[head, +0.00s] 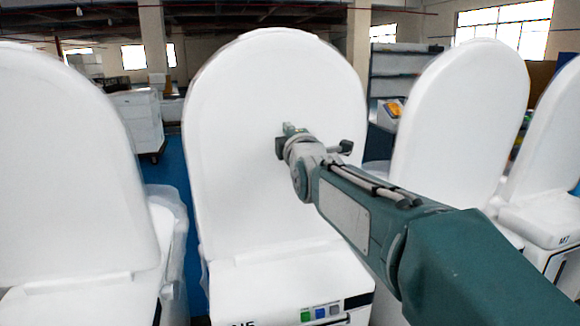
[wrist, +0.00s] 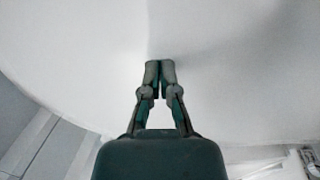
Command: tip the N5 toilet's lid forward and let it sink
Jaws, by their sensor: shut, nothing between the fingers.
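The N5 toilet's lid (head: 245,120) stands raised in the middle of the head view, a large white rounded panel. It also fills most of the wrist view (wrist: 230,65). The toilet's base (head: 290,280) is below it, with a partly cut-off label and coloured squares on it. My gripper (head: 285,130) is in front of the lid, right of its middle, in the head view. In the wrist view my gripper (wrist: 160,66) has its fingertips together with nothing between them, close to the white surface. I cannot tell whether they touch it.
Another raised white lid (head: 70,170) stands close on the left. Behind are a white boxy cart (head: 135,120) and grey shelves (head: 395,70). Narrow blue floor shows between the toilets.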

